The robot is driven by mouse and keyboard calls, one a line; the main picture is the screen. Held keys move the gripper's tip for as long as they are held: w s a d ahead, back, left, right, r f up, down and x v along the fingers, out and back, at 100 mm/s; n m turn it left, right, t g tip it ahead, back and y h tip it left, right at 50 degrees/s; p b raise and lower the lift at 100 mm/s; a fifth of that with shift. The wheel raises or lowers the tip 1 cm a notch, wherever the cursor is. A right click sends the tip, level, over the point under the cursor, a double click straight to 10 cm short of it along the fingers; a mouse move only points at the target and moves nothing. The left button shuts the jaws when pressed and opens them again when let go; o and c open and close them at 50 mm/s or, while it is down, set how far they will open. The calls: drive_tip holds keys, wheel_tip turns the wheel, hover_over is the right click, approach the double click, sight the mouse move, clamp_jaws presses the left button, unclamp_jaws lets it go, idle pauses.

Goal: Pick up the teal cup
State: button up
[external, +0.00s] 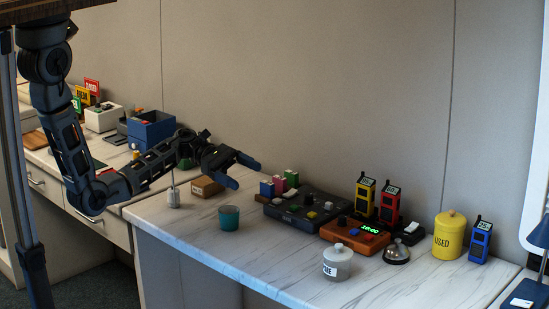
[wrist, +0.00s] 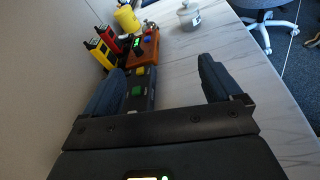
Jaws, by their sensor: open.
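The teal cup (external: 229,218) stands upright on the white marbled counter (external: 190,222) in the external view, near the counter's front edge. My gripper (external: 246,172) is above and behind the cup, apart from it, with its fingers pointing right along the counter. In the wrist view my gripper (wrist: 165,78) is open, with nothing between its two fingers. The cup does not show in the wrist view.
A brown box (external: 207,186) and a small metal weight (external: 173,197) are near the cup. A dark button panel (external: 300,210), an orange console (external: 352,240), a lidded jar (external: 337,262) and a yellow canister (external: 449,237) stand to the right. Counter around the cup is clear.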

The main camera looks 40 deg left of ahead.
sight(236, 217)
drive_tip(key=s+a+f+g, duration=0.1)
drive_tip(key=a+f, duration=0.1)
drive_tip(key=a, duration=0.1)
drive_tip(key=s+a+f+y, duration=0.1)
drive_tip(key=a+f, duration=0.1)
drive_tip(key=a, duration=0.1)
drive_tip(key=s+a+f+g+y, duration=0.1)
drive_tip(key=a+f, duration=0.1)
drive_tip(key=a, duration=0.2)
drive_tip(key=shift+s+a+f+n+g+p, duration=0.1)
drive_tip(key=shift+s+f+n+g+p, duration=0.05)
drive_tip(key=shift+s+n+g+p, duration=0.2)
drive_tip(key=shift+f, duration=0.6)
drive_tip(key=shift+r+p+x, duration=0.2)
drive_tip(key=shift+p+x, duration=0.1)
drive_tip(key=shift+x, duration=1.65)
drive_tip(key=shift+r+p+x, duration=0.25)
drive_tip(key=shift+x, duration=1.75)
drive_tip(key=shift+w, duration=0.1)
drive_tip(key=c, duration=1.2)
